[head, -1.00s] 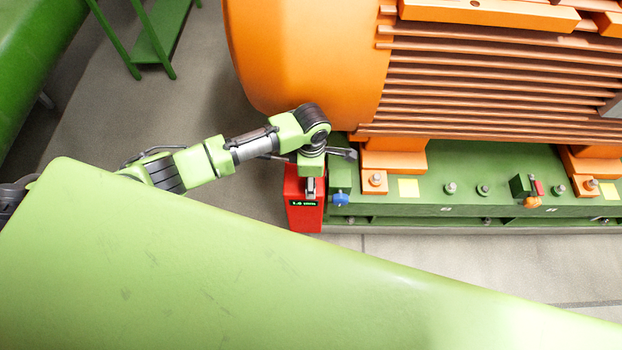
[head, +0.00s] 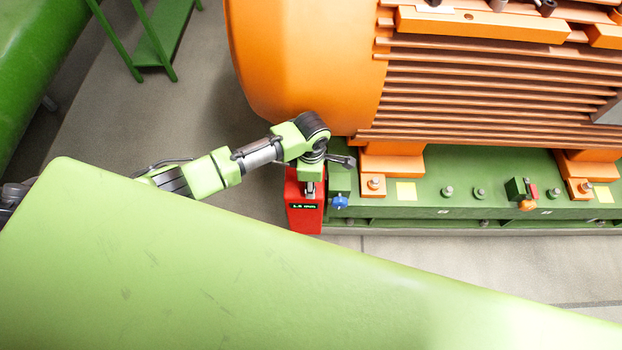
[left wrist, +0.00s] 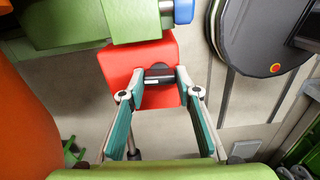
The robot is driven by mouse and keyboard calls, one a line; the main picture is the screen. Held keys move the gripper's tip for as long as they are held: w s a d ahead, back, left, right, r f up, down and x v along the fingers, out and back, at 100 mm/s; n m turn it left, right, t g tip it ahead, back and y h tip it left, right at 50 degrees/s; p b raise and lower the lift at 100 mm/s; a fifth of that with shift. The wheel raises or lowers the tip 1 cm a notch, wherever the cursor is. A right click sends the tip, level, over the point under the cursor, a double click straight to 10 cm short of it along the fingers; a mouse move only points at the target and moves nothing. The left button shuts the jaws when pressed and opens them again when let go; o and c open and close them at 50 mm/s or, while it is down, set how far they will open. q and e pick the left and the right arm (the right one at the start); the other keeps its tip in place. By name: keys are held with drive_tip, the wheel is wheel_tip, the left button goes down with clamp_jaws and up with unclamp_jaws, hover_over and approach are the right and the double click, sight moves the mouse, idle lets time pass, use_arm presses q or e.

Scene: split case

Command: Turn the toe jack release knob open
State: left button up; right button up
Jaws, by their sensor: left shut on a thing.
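The red toe jack (head: 304,216) stands on the floor at the left end of the green base, with a small display on its top front. In the left wrist view it is the red body (left wrist: 135,62) with a black release knob (left wrist: 158,73) on its near face. My left gripper (head: 310,189) reaches down over the jack from the left. In the left wrist view its two fingers (left wrist: 160,80) are shut on the black knob from both sides. The knob is mostly hidden by my wrist in the head view. My right gripper is not in view.
The orange motor (head: 300,65) on the green base (head: 450,175) stands close behind and right of my wrist. A blue knob (head: 340,202) sits right beside the jack. A green stand (head: 155,45) is at the back left. Floor in front of the base is clear.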

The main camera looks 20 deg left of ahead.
use_arm(q)
drive_tip(key=shift+s+d+r+m+p, duration=0.1)
drive_tip(key=shift+m+p, duration=0.6)
drive_tip(key=shift+p, duration=1.2)
drive_tip(key=shift+s+r+m+p, duration=0.1)
drive_tip(key=shift+m+p, duration=0.6)
drive_tip(key=shift+p, duration=1.15)
drive_tip(key=shift+m+p, duration=0.3)
drive_tip(key=m+p, duration=0.1)
drive_tip(key=m, duration=0.1)
drive_tip(key=shift+w+f+m, duration=0.1)
drive_tip(key=shift+f+m, duration=0.05)
drive_tip(key=shift+m, duration=0.15)
drive_tip(key=m+p, duration=0.1)
drive_tip(key=m, duration=0.4)
drive_tip(key=shift+f, duration=0.1)
drive_tip(key=shift+m, duration=0.3)
drive_tip(key=o, duration=1.1)
